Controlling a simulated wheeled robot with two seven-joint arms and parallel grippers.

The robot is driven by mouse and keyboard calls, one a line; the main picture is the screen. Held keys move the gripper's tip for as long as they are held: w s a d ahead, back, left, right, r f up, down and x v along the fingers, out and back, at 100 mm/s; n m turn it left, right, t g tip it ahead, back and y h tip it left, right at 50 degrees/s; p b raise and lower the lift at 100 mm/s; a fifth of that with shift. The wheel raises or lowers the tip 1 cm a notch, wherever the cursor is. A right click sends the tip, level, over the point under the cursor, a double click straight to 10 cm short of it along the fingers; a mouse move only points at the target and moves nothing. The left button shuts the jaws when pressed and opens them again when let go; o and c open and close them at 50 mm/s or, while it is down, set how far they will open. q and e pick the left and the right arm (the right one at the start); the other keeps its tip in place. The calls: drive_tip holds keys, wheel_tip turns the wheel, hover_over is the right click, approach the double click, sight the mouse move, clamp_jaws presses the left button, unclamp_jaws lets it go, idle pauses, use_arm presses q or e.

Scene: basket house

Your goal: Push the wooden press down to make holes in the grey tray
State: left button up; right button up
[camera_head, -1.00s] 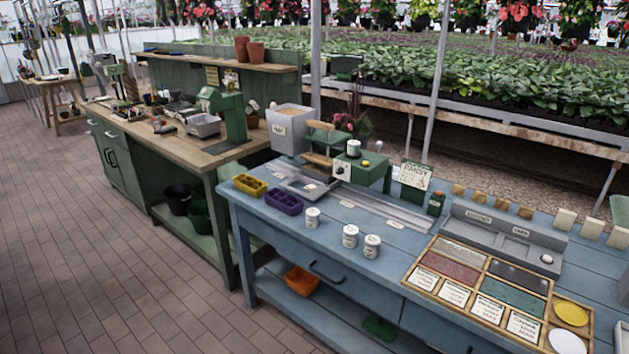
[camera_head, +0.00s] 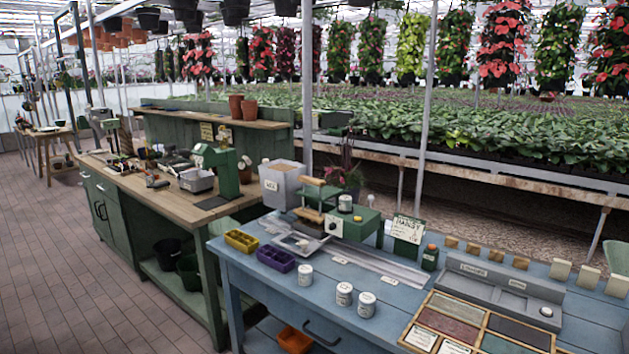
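A press with a wooden handle (camera_head: 313,182) and a wooden block (camera_head: 309,215) below it stands on the blue table, beside a green machine (camera_head: 352,222). A flat grey tray (camera_head: 284,243) lies at the foot of the press, with a pale round item on it. I cannot tell whether the tray has holes. Another grey tray (camera_head: 197,180) sits on the wooden bench next to a green machine (camera_head: 222,168). Neither of my grippers is in view.
The wooden bench (camera_head: 150,190) stands left. The brick floor (camera_head: 70,280) at the left is clear.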

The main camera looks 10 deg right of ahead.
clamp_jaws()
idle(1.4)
